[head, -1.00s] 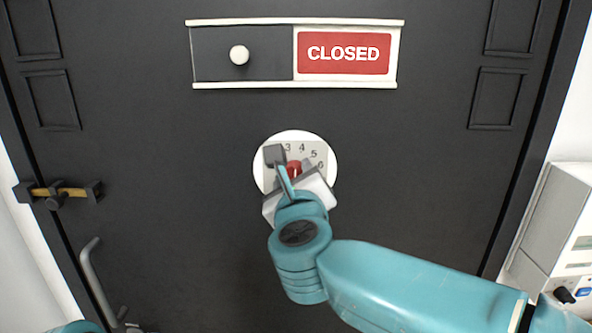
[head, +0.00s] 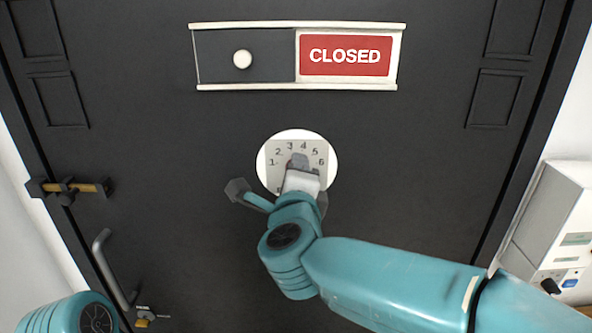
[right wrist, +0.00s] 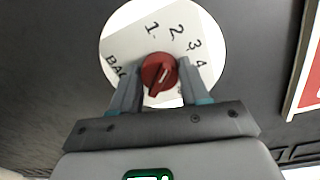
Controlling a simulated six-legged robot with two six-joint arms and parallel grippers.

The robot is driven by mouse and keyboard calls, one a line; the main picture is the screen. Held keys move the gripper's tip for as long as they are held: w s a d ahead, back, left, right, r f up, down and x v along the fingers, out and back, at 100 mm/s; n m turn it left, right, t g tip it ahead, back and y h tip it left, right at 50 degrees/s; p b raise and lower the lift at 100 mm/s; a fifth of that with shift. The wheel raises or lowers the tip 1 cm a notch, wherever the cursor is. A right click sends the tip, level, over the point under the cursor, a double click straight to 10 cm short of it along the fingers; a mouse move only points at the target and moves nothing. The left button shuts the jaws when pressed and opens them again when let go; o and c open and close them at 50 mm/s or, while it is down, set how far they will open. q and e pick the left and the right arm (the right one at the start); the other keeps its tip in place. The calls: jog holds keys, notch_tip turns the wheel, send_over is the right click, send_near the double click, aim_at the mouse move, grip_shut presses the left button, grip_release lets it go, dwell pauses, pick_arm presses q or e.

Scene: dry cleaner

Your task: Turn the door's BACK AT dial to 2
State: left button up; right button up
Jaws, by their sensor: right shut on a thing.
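The BACK AT dial is a red round knob (right wrist: 157,74) on a white round plate (head: 328,176) in the middle of the dark door. My right gripper (right wrist: 158,92) is shut on the knob, one finger on each side. In the head view my right gripper (head: 299,165) hides the knob; the numbers 1 to 6 show above it. My left gripper is out of view.
Above the dial is a sliding sign (head: 347,55) reading CLOSED, with a white knob (head: 242,59). At the left are a brass bolt (head: 88,188) and a grey door handle (head: 115,270). A pale box (head: 565,215) is on the right. My left arm shows at lower left.

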jog(key=shift+n, duration=0.3)
jog(key=shift+f, duration=0.1)
jog(key=o, duration=1.1)
jog(key=shift+c, duration=0.2)
jog(key=shift+s, duration=0.15)
jog(key=s+r+b, duration=0.1)
jog(key=s+b, duration=0.3)
jog(key=s, duration=1.2)
jog(key=shift+r, duration=0.15)
